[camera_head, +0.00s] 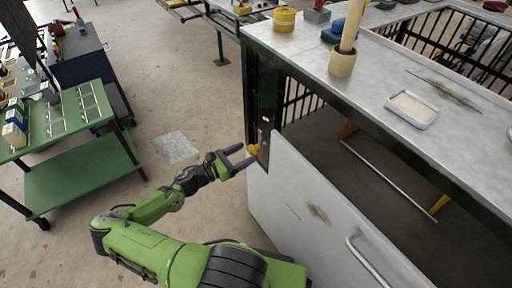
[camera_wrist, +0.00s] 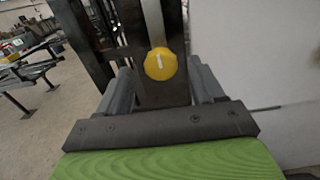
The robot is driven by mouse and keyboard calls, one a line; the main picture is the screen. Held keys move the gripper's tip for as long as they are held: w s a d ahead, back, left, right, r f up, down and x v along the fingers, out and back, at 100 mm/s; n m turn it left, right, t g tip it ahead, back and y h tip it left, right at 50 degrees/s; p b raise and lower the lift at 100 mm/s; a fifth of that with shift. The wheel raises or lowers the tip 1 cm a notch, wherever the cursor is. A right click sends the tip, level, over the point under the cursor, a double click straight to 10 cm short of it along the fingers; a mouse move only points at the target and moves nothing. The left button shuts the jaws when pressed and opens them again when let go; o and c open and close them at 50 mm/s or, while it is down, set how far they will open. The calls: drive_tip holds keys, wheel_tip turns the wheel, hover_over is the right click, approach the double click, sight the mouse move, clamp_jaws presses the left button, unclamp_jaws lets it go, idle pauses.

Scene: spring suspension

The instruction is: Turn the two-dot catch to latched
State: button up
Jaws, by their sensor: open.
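A round yellow knob (camera_head: 253,149) sits on the dark post at the near left corner of the grey bench, beside the white panel. In the wrist view the yellow knob (camera_wrist: 160,64) faces me and carries a short, nearly upright white mark. I cannot make out any dots, so I cannot tell whether this is the two-dot catch. My gripper (camera_head: 241,157) is open, its fingers pointing at the knob. In the wrist view my gripper (camera_wrist: 163,86) has one finger on each side of the knob, with gaps; I see no contact.
The white panel (camera_head: 315,210) with a bar handle (camera_head: 368,262) stands right of the knob. The bench top (camera_head: 390,70) holds a yellow tape roll (camera_head: 284,19), a tan cylinder (camera_head: 343,62) and a small tray (camera_head: 412,109). A green cart (camera_head: 85,172) stands left; the floor between is open.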

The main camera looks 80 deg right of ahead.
sight(257, 145)
drive_tip(key=x, duration=0.6)
drive_tip(key=shift+s+d+b, duration=0.15)
drive_tip(key=shift+s+b, duration=0.05)
drive_tip(key=shift+b, duration=0.1)
clamp_jaws()
